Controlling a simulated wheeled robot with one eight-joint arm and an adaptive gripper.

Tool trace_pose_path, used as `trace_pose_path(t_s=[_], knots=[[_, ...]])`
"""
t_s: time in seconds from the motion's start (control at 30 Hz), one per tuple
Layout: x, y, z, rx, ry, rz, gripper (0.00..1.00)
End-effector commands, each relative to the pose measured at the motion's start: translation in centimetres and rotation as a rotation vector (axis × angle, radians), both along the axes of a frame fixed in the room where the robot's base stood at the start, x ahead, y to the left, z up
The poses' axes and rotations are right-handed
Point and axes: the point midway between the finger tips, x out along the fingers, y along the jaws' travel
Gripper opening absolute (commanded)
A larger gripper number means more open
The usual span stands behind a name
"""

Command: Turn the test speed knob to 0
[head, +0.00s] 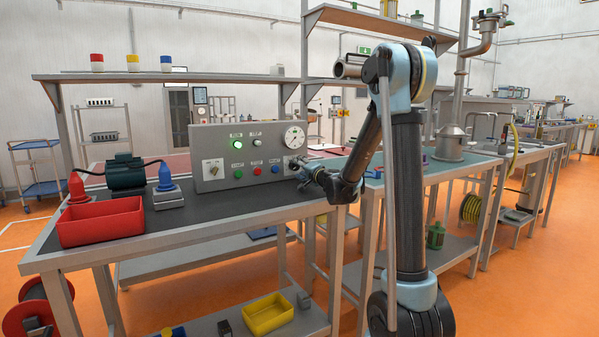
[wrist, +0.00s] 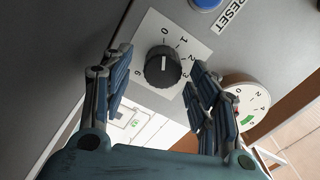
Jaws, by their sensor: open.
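The black test speed knob (wrist: 162,67) sits on a white dial plate (wrist: 151,29) on the grey panel in the wrist view. Its white mark points up in that view, roughly at the 0; the exact alignment is hard to tell. My gripper (wrist: 158,62) is open, with one finger to the left of the knob and one to the right, and gaps show on both sides. In the head view my gripper (head: 304,165) is at the right end of the control panel (head: 215,140) and hides the knob there.
A round gauge (wrist: 245,101) is close to the right finger, and a blue button (wrist: 205,3) is above. On the bench in the head view are a red bin (head: 100,222), a motor (head: 125,173) and a blue-topped device (head: 167,190). The bench front is mostly clear.

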Motion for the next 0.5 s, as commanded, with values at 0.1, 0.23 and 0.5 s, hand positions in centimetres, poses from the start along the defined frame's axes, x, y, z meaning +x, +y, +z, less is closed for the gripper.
trace_pose_path(t_s=[0.1,0.23,0.5], knots=[[0.0,0.0,0.0,0.001,0.001,0.0,0.54],[-0.6,-0.5,0.0,0.001,0.0,-0.001,0.54],[-4.3,-3.1,0.0,0.001,0.001,-0.002,0.54]])
